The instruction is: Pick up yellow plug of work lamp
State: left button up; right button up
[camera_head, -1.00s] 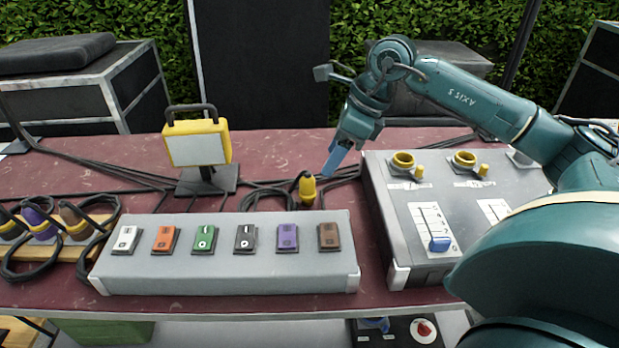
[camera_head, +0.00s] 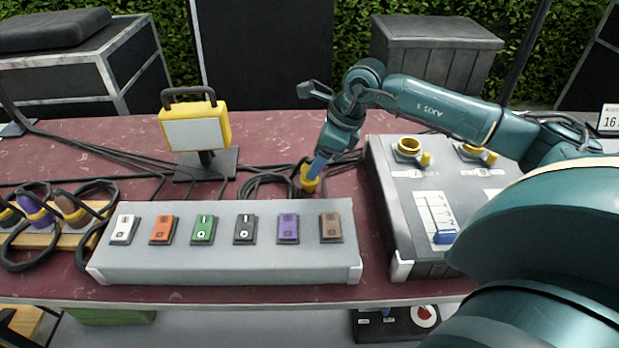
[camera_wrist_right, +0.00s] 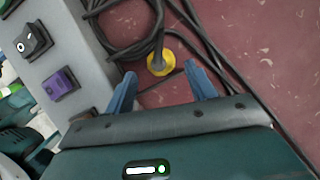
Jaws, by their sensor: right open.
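The yellow plug (camera_head: 309,184) stands on the red table behind the grey switch box, with its black cable looped beside it. It also shows in the right wrist view (camera_wrist_right: 161,64), just beyond and between the fingertips. My right gripper (camera_head: 315,172) is at the plug in the head view and partly covers it. In the wrist view its blue fingers (camera_wrist_right: 162,80) are apart, with nothing clearly held between them. The yellow work lamp (camera_head: 195,128) stands on a dark base left of the plug. My left gripper is not in view.
The grey switch box (camera_head: 225,275) with several coloured switches lies in front of the plug. A grey control box (camera_head: 385,215) with yellow sockets stands to the right. Cables (camera_head: 265,183) lie around the plug. Coloured plugs (camera_head: 40,215) sit on a wooden strip at left.

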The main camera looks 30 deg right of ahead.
jog(key=shift+x, duration=1.95)
jog(key=shift+w+r, duration=0.1)
jog(key=shift+w, duration=0.1)
jog(key=shift+c, duration=0.5)
